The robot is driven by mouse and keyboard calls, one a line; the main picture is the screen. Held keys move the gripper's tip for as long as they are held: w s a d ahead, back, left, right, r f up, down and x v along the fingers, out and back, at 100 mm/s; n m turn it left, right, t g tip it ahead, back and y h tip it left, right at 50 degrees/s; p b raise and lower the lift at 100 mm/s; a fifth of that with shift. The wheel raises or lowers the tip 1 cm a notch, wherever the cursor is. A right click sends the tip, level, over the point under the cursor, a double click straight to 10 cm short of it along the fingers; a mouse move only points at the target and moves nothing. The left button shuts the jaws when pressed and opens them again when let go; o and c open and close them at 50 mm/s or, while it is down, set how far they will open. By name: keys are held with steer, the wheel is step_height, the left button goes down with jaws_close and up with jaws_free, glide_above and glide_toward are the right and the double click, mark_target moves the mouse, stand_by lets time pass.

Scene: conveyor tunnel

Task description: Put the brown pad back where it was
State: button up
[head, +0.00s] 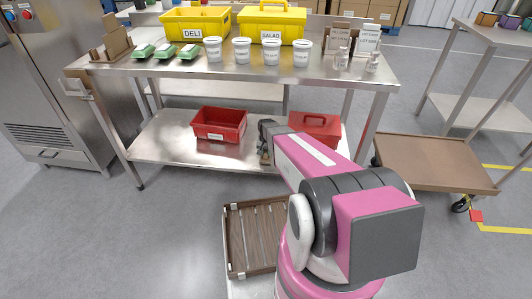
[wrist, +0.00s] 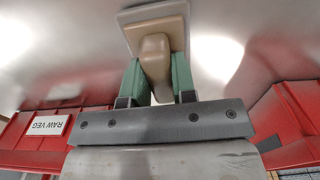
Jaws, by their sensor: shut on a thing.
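The brown pad (wrist: 178,15) shows in the wrist view as a tan plate with a rounded knob on it. My gripper (wrist: 157,82) has its green fingers on both sides of the knob and is shut on it. In the head view my gripper (head: 265,150) is at the lower shelf (head: 165,150) of the steel table, between two red bins. The pad is mostly hidden there by my arm. The plate is close to the steel shelf surface; I cannot tell whether it touches.
A red open bin (head: 219,124) stands left of my gripper and a red lidded bin (head: 316,128) right. Tubs, green packs and yellow bins are on the tabletop (head: 185,67) above. A brown cart (head: 435,160) stands right. A slatted crate (head: 255,240) is near my base.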

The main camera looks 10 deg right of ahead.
mark_target(266, 151)
steer(key=shift+f, duration=0.1)
steer(key=o, duration=0.8)
steer(key=shift+o, duration=0.2)
step_height(266, 151, up, 12)
steer(key=s+r+n, duration=0.1)
steer(key=s+r, duration=0.4)
steer(key=s, duration=0.5)
steer(key=s+r+n, duration=0.2)
steer(key=s+r, duration=0.3)
steer(key=s, duration=0.6)
steer(key=shift+n, duration=0.3)
